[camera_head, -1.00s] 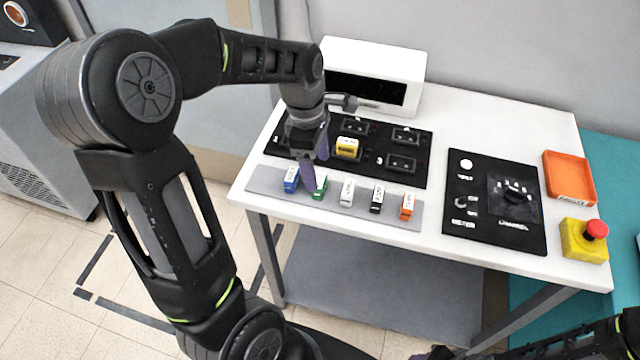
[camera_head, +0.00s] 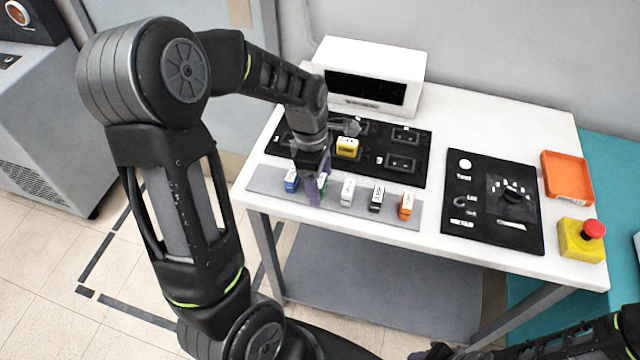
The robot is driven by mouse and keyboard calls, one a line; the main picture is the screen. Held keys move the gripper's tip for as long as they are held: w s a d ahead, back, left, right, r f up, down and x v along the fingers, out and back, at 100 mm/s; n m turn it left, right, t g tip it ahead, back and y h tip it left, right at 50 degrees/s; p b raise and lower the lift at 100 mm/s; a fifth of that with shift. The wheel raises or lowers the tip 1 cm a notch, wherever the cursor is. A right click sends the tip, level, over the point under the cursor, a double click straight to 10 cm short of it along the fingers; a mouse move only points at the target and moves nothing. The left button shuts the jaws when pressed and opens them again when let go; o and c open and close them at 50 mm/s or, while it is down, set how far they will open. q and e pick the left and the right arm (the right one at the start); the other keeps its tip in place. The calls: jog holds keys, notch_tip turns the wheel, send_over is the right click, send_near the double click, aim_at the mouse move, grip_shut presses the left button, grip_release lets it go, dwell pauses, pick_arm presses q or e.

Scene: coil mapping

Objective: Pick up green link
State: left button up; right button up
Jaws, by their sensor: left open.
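The green link (camera_head: 322,181) stands on the grey strip (camera_head: 262,183) at the table's front, between the blue link (camera_head: 291,181) and the white link (camera_head: 347,191). My left gripper (camera_head: 313,185) is directly over it, pointing down, with its purple fingers open. A finger covers most of the green link, so I cannot tell whether they touch. The right arm (camera_head: 580,345) enters at the bottom right; its gripper is not clearly visible.
A black link (camera_head: 376,199) and an orange link (camera_head: 406,206) stand further right on the strip. Behind is a black socket board (camera_head: 425,140) with a yellow link (camera_head: 347,147). A control panel (camera_head: 480,225), orange tray (camera_head: 567,178) and red-topped stop button (camera_head: 585,238) are at right.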

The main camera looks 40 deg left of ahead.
pick_arm(q)
jog(key=shift+c, duration=0.5)
jog(key=c, duration=1.3)
